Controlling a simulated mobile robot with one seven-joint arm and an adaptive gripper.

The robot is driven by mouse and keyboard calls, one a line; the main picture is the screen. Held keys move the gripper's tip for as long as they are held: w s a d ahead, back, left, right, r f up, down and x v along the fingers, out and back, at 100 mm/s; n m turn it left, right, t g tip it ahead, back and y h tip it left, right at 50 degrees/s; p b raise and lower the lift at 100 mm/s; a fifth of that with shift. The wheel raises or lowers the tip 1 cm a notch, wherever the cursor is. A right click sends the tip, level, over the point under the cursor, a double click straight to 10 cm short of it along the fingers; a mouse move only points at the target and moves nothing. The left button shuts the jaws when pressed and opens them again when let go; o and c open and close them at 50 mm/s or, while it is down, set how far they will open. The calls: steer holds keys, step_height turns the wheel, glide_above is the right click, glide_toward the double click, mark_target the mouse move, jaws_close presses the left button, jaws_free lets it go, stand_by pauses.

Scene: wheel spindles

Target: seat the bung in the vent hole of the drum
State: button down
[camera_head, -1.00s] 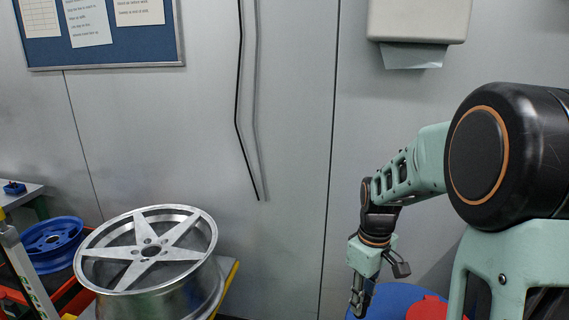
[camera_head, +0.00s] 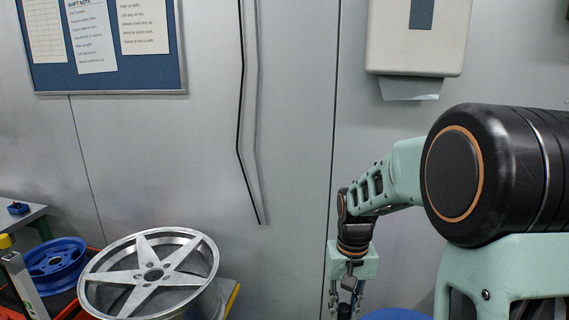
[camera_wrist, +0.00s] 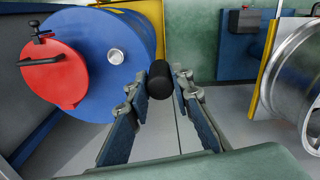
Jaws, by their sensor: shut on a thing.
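The bung is a black cylinder (camera_wrist: 160,80) in the wrist view. My gripper (camera_wrist: 159,72) is shut on it, with the fingers at either side. The drum (camera_wrist: 98,28) is blue and stands just left of and beyond the bung. A pale round spot (camera_wrist: 116,56) on the drum's face appears to be the vent hole. The bung is right of this spot and apart from it.
A red round cover (camera_wrist: 52,74) with a black handle sits on the drum's face, left of the pale spot. A silver wheel (camera_head: 150,272) stands at the left in the head view, with a blue wheel (camera_head: 55,262) behind it. A grey wall closes off the back.

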mark_target(347, 307)
steer(key=shift+s+r+p, duration=0.35)
steer(key=shift+r+p, duration=0.4)
steer(key=shift+p, duration=0.95)
steer(key=shift+s+r+p, duration=0.35)
steer(key=shift+r+p, duration=0.35)
steer(key=shift+p, duration=1)
steer(key=shift+s+p, duration=0.15)
steer(key=shift+p, duration=0.35)
